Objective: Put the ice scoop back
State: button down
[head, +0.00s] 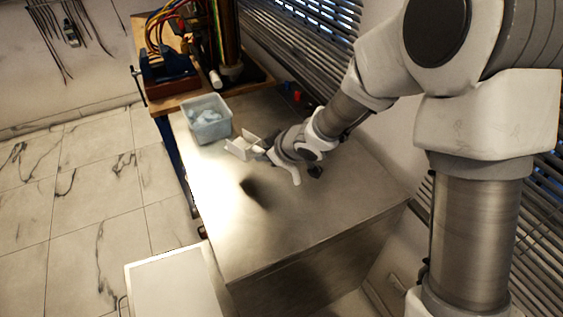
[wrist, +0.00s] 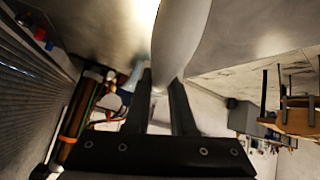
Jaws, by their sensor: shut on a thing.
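The white ice scoop (head: 241,147) is in my gripper (head: 264,150), above the metal table, with its squared bowl to the left of the gripper in the head view. In the wrist view the smooth white scoop (wrist: 181,38) passes between the two dark fingers of my gripper (wrist: 162,84), which are shut on it. A pale blue translucent bin (head: 208,127) with whitish lumps inside stands on the table at the back left, just beyond the scoop. The scoop is apart from the bin. My gripper partly hides the handle in the head view.
The metal table (head: 305,215) is bare toward the front, with a dark shadow on it. A wooden bench (head: 180,104) with a vise, cables and a rig adjoins it behind. Small red and blue items (head: 297,96) lie near the blinds. A white box (head: 175,285) stands at front left.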

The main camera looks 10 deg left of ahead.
jog(key=w+d+f, duration=0.1)
jog(key=w, duration=0.1)
jog(key=w+d+f, duration=0.1)
jog(key=w, duration=0.1)
jog(key=w+d+f, duration=0.1)
jog(key=w+f, duration=0.1)
jog(key=shift+w+f+b, duration=0.1)
jog(key=shift+f+b, duration=0.45)
jog(key=shift+f, duration=1.5)
jog(key=shift+f, duration=0.25)
jog(key=c, duration=0.8)
grip_release()
jog(key=shift+o, duration=0.2)
jog(key=shift+r, duration=0.15)
jog(key=shift+d+r, duration=0.15)
jog(key=shift+r, duration=0.1)
jog(key=p+v, duration=0.2)
jog(key=v, duration=0.9)
jog(key=shift+s+d+r+p, duration=0.2)
jog(key=shift+d+p, duration=0.05)
jog(key=shift+p, duration=0.1)
